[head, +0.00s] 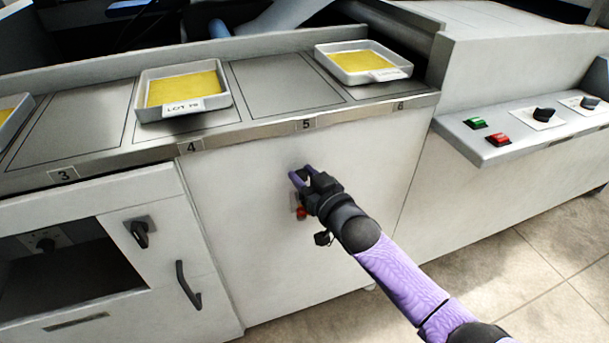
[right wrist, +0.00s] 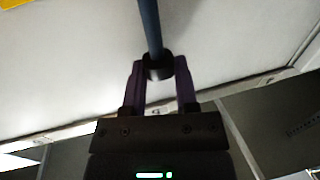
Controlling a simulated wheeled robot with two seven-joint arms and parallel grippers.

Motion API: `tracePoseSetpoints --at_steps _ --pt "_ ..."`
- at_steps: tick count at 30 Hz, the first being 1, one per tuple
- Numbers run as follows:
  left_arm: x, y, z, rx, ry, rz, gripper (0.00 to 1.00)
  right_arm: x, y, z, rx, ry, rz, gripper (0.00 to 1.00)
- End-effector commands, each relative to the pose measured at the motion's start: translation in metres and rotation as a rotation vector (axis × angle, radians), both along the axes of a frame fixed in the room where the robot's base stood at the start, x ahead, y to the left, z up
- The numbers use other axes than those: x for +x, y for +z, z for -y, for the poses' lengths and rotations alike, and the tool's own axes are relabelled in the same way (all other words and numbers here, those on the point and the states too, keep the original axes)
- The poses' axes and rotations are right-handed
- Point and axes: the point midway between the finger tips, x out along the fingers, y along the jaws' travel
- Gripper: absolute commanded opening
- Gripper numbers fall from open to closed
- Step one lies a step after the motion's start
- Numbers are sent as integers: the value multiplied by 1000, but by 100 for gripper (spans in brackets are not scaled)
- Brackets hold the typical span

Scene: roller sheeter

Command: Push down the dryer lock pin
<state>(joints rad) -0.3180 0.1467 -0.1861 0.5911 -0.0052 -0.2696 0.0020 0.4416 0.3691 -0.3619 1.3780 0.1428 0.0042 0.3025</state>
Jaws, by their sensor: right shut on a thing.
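In the head view my right gripper (head: 302,178) is at the white front panel below stations 4 and 5. In the right wrist view its purple fingers (right wrist: 160,85) are shut on the black end (right wrist: 158,66) of a blue-grey rod (right wrist: 150,22), which appears to be the dryer lock pin. In the head view the pin is mostly hidden by the gripper. A small red part (head: 301,213) on a plate shows just below the fingers. My left gripper is not in view.
Trays with yellow sheets, one at station 4 (head: 170,112) and one near station 6 (head: 385,76), stand on the ledge above. A black handle (head: 188,285) and a latch knob (head: 139,232) are on the left. A control shelf with green (head: 475,123) and red (head: 498,139) buttons juts out right.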

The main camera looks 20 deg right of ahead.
Motion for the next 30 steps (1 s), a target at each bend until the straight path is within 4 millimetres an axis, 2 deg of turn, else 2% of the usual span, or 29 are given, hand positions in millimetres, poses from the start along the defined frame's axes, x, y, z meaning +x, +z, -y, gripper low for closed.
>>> tracePoseSetpoints --at_steps 8,20,23,30 --pt "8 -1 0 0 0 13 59 0 0 0 0 0 -1 0" --pt "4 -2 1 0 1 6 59 0 -2 0 -1 0 -2 0" --pt "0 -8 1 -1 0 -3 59 0 -13 0 0 0 -3 0" --pt "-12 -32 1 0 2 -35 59 0 -58 0 0 0 -6 0"
